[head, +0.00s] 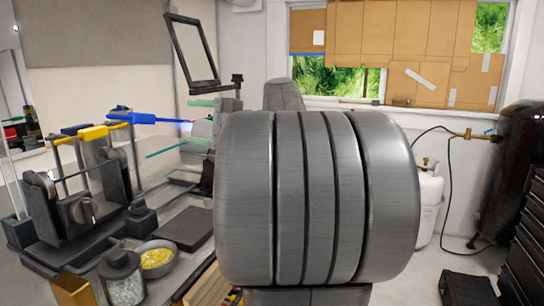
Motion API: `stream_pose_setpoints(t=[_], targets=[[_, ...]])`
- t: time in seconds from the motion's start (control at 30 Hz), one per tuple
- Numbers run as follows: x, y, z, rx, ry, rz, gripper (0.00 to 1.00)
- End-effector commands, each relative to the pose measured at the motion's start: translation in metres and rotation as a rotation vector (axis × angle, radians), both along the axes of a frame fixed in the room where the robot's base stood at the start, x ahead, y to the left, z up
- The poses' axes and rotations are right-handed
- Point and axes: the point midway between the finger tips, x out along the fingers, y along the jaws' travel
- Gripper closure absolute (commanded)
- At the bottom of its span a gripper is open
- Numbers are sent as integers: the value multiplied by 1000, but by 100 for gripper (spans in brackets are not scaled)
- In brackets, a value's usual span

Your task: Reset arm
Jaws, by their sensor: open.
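My gripper is not visible in the head view. A large grey ribbed cylinder, which looks like a link of my own arm, fills the middle and hides what is behind it. To its left, a dark bench machine (85,205) with upright posts stands on the worktop. A yellow piece (103,131) and a blue piece (145,118) sit at its top. Thin teal rods (165,150) show further right, near a dark upright post. I cannot tell what holds them.
On the worktop are a bowl of yellow bits (157,258), a glass jar (122,280) and a flat dark plate (186,228). A framed panel (193,52) rises behind. At right are a white gas tank (430,200) and a dark drawer cabinet (525,235).

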Motion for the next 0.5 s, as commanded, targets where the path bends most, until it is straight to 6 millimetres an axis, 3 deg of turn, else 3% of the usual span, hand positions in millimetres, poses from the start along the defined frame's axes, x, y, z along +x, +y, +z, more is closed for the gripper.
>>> stream_pose_setpoints(t=[0.27, 0.5], targets=[[3, 12, 0, 0, 1, 3, 35], [14, 50, 0, -1, 1, 4, 35]])
